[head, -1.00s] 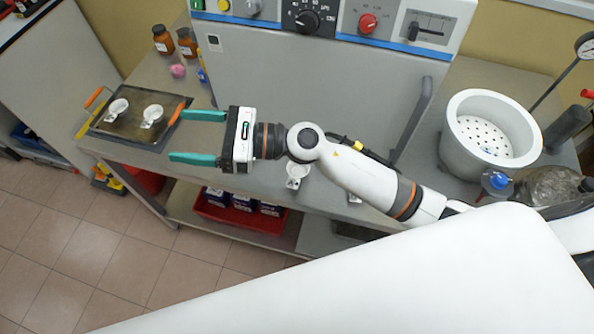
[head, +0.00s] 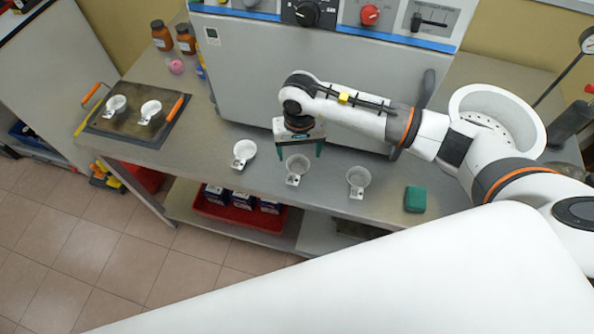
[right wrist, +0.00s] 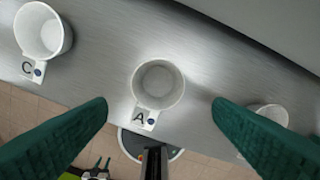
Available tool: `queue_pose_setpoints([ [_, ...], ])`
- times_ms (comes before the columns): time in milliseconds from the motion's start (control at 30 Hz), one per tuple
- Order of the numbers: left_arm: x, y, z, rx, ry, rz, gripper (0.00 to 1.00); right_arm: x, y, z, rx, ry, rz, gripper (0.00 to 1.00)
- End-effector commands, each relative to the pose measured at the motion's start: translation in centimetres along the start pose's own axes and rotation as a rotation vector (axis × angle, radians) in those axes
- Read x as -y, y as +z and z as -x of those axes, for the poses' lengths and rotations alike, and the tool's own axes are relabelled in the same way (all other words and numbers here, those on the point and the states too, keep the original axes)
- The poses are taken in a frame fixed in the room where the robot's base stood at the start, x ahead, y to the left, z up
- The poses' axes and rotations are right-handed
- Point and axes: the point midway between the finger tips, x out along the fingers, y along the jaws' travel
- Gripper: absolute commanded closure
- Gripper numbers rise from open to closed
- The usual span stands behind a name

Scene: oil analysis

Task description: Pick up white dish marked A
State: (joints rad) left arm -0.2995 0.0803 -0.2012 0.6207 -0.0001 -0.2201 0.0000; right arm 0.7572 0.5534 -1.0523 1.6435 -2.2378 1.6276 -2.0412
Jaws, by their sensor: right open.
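The white dish marked A (right wrist: 158,86) is a small round cup with a flat tab bearing the letter A, in the middle of the right wrist view. In the head view it is the middle dish (head: 297,165) of three on the metal bench, upright near the front edge. My right gripper (head: 300,153) points down above it. In the right wrist view its green fingers (right wrist: 160,104) are open and apart on either side of the dish, with nothing between them held. My left gripper is not in view.
Dish C (right wrist: 42,32) stands to one side of A, and another dish (head: 358,178) to the other, partly behind a finger. A green block (head: 415,199) lies farther right. A dark tray (head: 128,128) with two dishes lies left. A large oven (head: 320,85) stands behind.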

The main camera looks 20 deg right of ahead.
Motion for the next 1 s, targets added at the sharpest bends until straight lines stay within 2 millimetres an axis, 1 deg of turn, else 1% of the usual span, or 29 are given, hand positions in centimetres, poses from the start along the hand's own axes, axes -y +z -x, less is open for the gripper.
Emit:
queue_pose_setpoints([
  [33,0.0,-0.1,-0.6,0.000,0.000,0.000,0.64,-0.1,0.0,-1.0,-0.002,0.002,-0.001,0.25],
  [167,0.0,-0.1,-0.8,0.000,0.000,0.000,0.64,-0.1,0.0,-1.7,0.000,0.002,0.000,0.25],
  [267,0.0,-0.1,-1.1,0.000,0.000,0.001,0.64,-0.1,-0.1,-2.6,-0.003,0.003,-0.002,0.25],
  [400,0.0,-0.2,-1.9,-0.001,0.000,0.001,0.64,-0.3,-0.2,-4.9,-0.005,0.004,-0.002,0.25],
  [500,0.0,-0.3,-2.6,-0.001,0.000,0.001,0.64,-0.3,-0.1,-6.3,-0.003,0.005,-0.002,0.25],
  [600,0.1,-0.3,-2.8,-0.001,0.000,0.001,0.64,-0.3,-0.1,-6.8,-0.001,0.004,-0.001,0.25],
  [833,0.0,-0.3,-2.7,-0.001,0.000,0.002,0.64,-0.2,-0.1,-6.8,0.000,0.004,-0.001,0.25],
  [867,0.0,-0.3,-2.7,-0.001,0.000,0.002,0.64,-0.2,-0.1,-6.8,0.000,0.004,-0.001,0.28],
  [1000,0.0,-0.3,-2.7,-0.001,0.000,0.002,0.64,-0.2,-0.1,-6.8,0.000,0.004,-0.001,0.51],
])
